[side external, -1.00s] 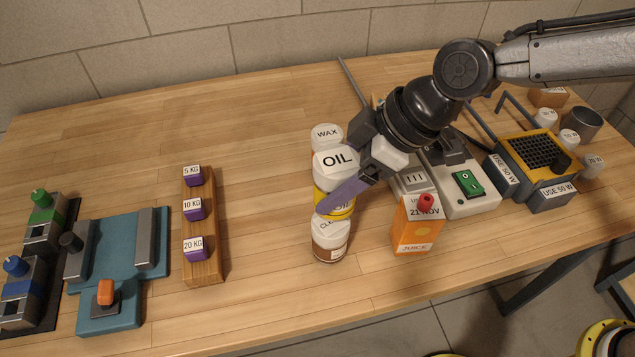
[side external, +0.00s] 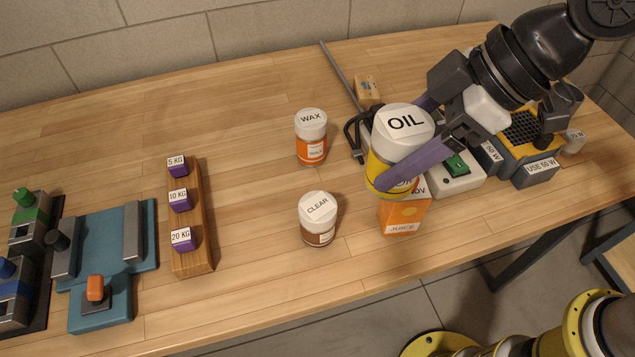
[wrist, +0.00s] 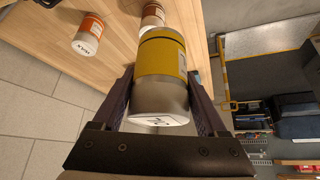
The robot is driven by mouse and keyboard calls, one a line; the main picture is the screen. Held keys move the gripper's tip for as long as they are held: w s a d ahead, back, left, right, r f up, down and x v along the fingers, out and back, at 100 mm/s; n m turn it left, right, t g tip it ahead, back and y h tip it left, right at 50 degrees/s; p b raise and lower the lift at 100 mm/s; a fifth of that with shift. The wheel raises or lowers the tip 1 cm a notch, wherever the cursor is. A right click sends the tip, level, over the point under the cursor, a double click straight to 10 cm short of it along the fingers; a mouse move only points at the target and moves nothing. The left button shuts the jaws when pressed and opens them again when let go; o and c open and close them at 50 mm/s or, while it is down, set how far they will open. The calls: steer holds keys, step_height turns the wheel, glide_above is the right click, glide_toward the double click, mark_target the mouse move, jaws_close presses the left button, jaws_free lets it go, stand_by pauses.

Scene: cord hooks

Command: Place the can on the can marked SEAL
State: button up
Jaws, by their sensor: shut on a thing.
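My gripper (side external: 402,150) is shut on a yellow can with a white lid marked OIL (side external: 405,122). In the wrist view the can (wrist: 162,62) sits between both fingers. An orange can marked WAX (side external: 311,143) stands on the table to its left. A brown can marked CLEAR (side external: 318,228) stands nearer the front edge. I see no can with a readable SEAL mark.
A wooden weight rack (side external: 194,245) is left. Table between rack and cans is clear.

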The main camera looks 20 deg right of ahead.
steer(key=w+a+f, duration=0.4)
steer(key=f, duration=0.1)
steer(key=w+a+f, duration=0.2)
steer(key=a, duration=0.1)
steer(key=shift+f, duration=0.2)
steer(key=shift+w+a+f, duration=0.15)
steer(key=shift+f, duration=1.6)
steer(key=shift+f, duration=0.1)
steer(key=o, duration=1.6)
steer(key=shift+f, duration=0.1)
